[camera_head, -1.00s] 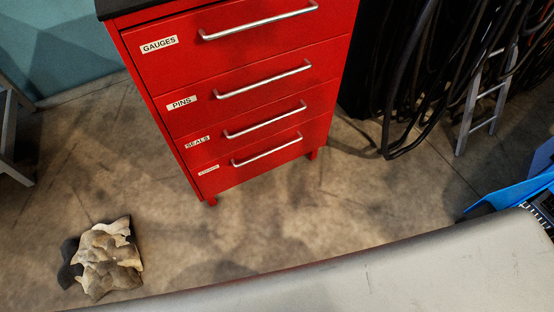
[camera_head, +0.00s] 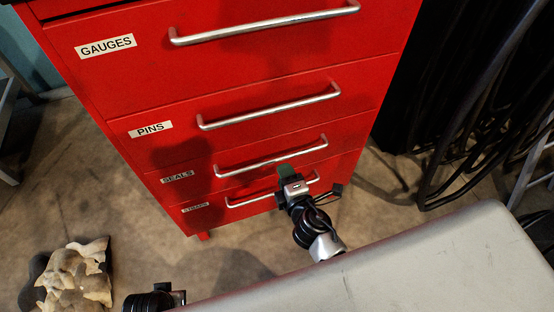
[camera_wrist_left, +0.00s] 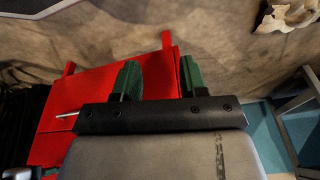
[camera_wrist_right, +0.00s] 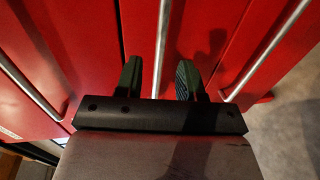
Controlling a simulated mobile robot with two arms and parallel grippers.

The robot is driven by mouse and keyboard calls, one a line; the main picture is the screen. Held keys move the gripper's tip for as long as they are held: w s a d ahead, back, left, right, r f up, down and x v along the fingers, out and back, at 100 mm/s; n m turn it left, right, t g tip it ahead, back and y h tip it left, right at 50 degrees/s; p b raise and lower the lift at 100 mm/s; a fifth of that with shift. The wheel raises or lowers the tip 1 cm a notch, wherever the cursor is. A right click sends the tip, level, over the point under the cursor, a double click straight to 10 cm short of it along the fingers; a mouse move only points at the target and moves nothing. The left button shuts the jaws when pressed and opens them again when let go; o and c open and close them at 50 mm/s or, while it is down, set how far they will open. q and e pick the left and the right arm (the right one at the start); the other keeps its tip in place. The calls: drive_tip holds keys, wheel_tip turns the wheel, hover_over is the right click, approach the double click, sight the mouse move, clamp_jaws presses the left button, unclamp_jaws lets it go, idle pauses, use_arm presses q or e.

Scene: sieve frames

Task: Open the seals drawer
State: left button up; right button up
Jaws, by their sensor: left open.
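The red cabinet's seals drawer (camera_head: 203,172) is the third one down, labelled SEALS, and its front looks flush with the others. Its silver bar handle (camera_head: 235,168) also shows as the middle bar in the right wrist view (camera_wrist_right: 163,45). My right gripper (camera_head: 284,170) is at the right part of this handle. In the right wrist view its green fingers are apart, one on each side of the bar, with gaps visible. My left gripper (camera_wrist_left: 159,75) is open and empty; the head view shows only a dark part of that arm at the bottom edge.
A crumpled pale cloth-like heap (camera_head: 75,275) lies on the floor at left. Dark hoses (camera_head: 450,130) hang at right, beside a grey ladder-like frame.

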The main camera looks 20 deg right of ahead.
sight(277, 158)
use_arm(q)
drive_tip(key=shift+w+d+r, duration=0.1)
drive_tip(key=shift+w+r, duration=0.1)
drive_tip(key=shift+r, duration=0.55)
use_arm(e)
drive_tip(key=shift+w+f, duration=0.25)
drive_tip(key=shift+w, duration=0.9)
drive_tip(key=shift+w+f, duration=0.2)
drive_tip(key=shift+w, duration=0.9)
drive_tip(key=shift+w+f, duration=0.25)
drive_tip(key=shift+w, duration=0.9)
clamp_jaws()
